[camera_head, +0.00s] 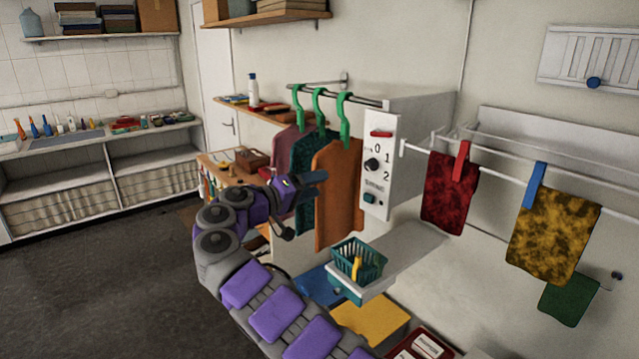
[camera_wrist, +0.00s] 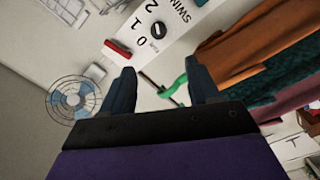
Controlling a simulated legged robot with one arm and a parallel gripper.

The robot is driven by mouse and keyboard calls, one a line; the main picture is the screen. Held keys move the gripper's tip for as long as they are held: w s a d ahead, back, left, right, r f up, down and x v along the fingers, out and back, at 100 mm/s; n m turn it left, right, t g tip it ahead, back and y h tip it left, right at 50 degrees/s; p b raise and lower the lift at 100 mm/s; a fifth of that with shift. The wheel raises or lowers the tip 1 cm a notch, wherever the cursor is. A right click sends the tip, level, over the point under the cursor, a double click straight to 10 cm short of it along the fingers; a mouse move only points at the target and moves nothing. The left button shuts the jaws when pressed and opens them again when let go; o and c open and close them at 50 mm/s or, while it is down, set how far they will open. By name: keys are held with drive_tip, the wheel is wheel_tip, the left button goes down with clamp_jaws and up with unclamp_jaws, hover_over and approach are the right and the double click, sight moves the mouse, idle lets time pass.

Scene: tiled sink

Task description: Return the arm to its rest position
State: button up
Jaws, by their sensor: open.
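My arm (camera_head: 275,300), with purple and grey links, reaches up from the bottom of the head view and bends toward the hanging clothes. In the wrist view my gripper (camera_wrist: 162,82) shows two dark fingers spread apart, with nothing held. A green hanger (camera_wrist: 178,82) appears behind the gap between them. I cannot tell whether the gripper touches the garments.
Three green hangers (camera_head: 318,100) hang on a rail. A teal basket (camera_head: 358,260) stands on a small ledge below. Red (camera_head: 450,193) and yellow (camera_head: 552,235) cloths are clipped to a rack at right. A fan (camera_wrist: 73,100) shows in the wrist view. Open floor (camera_head: 100,285) lies left.

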drive_tip(key=s+d+r+g, duration=0.1)
drive_tip(key=s+d+g, duration=0.4)
drive_tip(key=d, duration=0.6)
drive_tip(key=s+d+r+g, duration=0.1)
drive_tip(key=s+d+g, duration=0.2)
drive_tip(key=s+d, duration=0.7)
drive_tip(key=s+d+f+m+g+y, duration=0.1)
drive_tip(key=s+d+f+g+y, duration=0.15)
drive_tip(key=s+d, duration=0.35)
drive_tip(key=s+a+f+g+y, duration=0.1)
drive_tip(key=s+f+y, duration=0.3)
drive_tip(key=s, duration=0.5)
drive_tip(key=s+f+y, duration=0.2)
drive_tip(key=s+f, duration=0.4)
drive_tip(key=s, duration=0.3)
drive_tip(key=s+a+f+y, duration=0.3)
drive_tip(key=s+a, duration=0.3)
drive_tip(key=s, duration=0.2)
drive_tip(key=s+a+f+y, duration=0.3)
drive_tip(key=s+a+f, duration=0.3)
drive_tip(key=s, duration=0.2)
drive_tip(key=shift+s+f+g, duration=0.3)
drive_tip(key=shift+g, duration=0.15)
drive_tip(key=shift+c, duration=0.2)
